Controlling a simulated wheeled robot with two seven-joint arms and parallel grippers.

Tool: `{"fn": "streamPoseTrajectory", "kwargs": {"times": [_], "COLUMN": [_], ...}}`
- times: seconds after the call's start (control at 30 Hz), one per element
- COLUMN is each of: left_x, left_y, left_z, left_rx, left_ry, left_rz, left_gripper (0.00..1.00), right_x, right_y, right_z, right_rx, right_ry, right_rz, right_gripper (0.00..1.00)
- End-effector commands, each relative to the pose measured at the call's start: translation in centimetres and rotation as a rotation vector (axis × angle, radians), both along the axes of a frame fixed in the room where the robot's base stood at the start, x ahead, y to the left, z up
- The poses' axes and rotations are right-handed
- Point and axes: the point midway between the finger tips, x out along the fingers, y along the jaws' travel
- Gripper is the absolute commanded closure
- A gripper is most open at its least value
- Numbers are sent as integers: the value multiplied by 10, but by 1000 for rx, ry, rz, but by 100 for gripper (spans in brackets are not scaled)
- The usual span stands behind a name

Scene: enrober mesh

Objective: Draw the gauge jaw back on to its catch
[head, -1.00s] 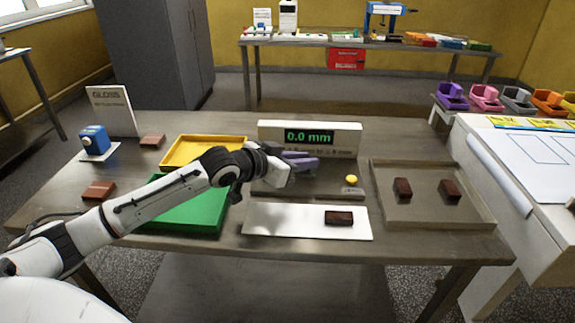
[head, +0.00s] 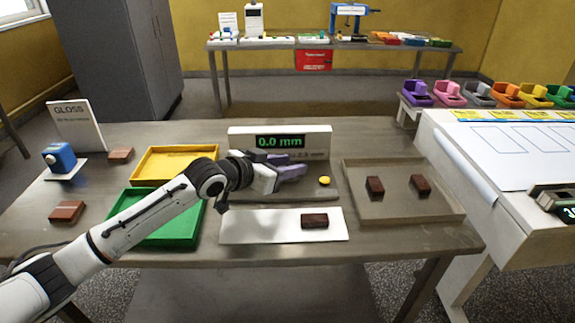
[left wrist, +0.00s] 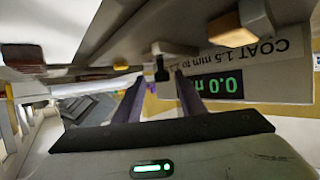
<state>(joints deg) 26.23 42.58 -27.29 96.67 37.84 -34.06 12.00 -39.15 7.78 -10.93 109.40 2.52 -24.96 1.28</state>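The gauge (head: 279,141) is a pale upright box at the back of the table with a green 0.0 mm readout. It also shows upside down in the left wrist view (left wrist: 262,62). A yellow knob (head: 324,181) stands on the gauge's grey base. My left gripper (head: 292,172), with purple fingers, is in front of the readout, left of the yellow knob. In the left wrist view its fingers (left wrist: 160,82) are apart, with a small black piece (left wrist: 161,68) between or just beyond the tips; contact cannot be told. The gauge jaw is mostly hidden in the head view. My right gripper is not in view.
A brown block (head: 314,221) lies on a white plate (head: 240,228) in front of the gauge. A grey-brown tray (head: 400,211) with two brown blocks is to the right. Green (head: 190,238) and yellow (head: 143,172) trays lie left, partly under my left arm.

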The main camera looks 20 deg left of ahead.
Motion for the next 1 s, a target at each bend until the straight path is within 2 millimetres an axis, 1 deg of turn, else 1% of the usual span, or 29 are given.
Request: {"fn": "streamPoseTrajectory", "kwargs": {"times": [0.17,0.27,0.5,0.6,0.8,1.0], "left_x": [-9,-23,-67,-79,-90,-90], "left_y": [4,8,21,25,28,28], "left_z": [3,9,27,32,38,40], "left_rx": [3,4,4,1,0,-1], "left_ry": [1,1,2,2,1,-1], "left_rz": [0,-1,-2,-1,-3,-3], "left_gripper": [63,63,63,63,63,63], "right_x": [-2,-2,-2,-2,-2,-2], "right_y": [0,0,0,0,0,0], "right_z": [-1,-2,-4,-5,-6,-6], "right_rx": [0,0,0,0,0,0], "right_ry": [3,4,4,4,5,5], "right_rz": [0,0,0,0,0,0], "right_gripper": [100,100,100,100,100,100]}}
